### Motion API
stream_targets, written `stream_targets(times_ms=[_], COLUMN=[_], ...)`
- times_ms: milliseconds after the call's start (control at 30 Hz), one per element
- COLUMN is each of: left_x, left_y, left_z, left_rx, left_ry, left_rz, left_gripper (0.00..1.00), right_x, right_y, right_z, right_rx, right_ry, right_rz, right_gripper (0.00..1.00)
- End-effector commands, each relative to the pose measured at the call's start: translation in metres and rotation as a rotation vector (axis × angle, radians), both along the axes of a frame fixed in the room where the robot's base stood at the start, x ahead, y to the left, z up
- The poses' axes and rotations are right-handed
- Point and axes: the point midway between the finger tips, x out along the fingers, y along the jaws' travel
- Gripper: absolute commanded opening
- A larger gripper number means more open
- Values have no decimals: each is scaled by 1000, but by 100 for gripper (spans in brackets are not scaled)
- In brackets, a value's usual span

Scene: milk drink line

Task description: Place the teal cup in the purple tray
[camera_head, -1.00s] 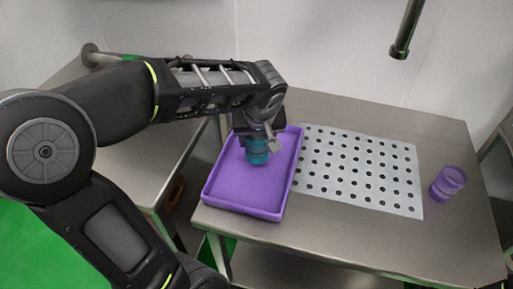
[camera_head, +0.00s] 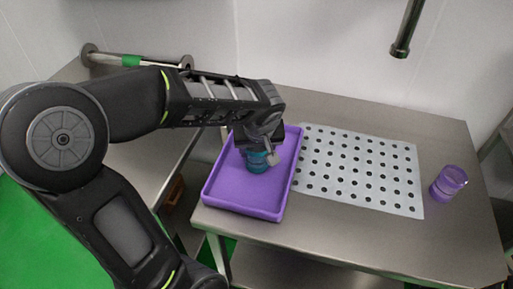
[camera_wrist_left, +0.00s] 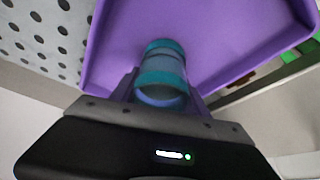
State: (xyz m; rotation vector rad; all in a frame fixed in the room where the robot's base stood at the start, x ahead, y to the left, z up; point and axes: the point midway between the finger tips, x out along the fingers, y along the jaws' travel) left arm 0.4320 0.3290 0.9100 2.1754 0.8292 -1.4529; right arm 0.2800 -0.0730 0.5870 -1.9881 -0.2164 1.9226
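The teal cup (camera_head: 257,161) is inside the outline of the purple tray (camera_head: 240,205), low over its floor; I cannot tell whether its base touches. My left gripper (camera_head: 263,150) is around the cup from above, its fingers partly hidden behind the wrist in the head view. In the left wrist view the cup (camera_wrist_left: 162,75) sits between the two fingers (camera_wrist_left: 161,95), which close on its sides, with the purple tray floor (camera_wrist_left: 225,40) beyond it. My right gripper is not in view.
A grey perforated mat (camera_head: 360,170) lies right of the tray on the steel table (camera_head: 340,228). A purple cup (camera_head: 448,184) stands right of the mat. A metal pipe (camera_head: 407,30) hangs above the table's back. The mat is bare.

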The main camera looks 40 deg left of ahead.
Motion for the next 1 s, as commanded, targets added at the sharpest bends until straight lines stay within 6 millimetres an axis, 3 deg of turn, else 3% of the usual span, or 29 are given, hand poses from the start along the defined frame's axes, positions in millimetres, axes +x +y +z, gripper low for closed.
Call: stream_targets(times_ms=[267,667,1000], left_x=[0,0,-17], left_y=[0,-1,-16], left_z=[0,7,63], left_rx=[0,1,0], left_ry=[0,-2,-7], left_rz=[0,0,-1], left_gripper=[75,75,75], right_x=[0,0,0], right_y=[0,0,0], right_z=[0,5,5], right_rx=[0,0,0], right_ry=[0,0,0], right_rz=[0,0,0], right_gripper=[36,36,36])
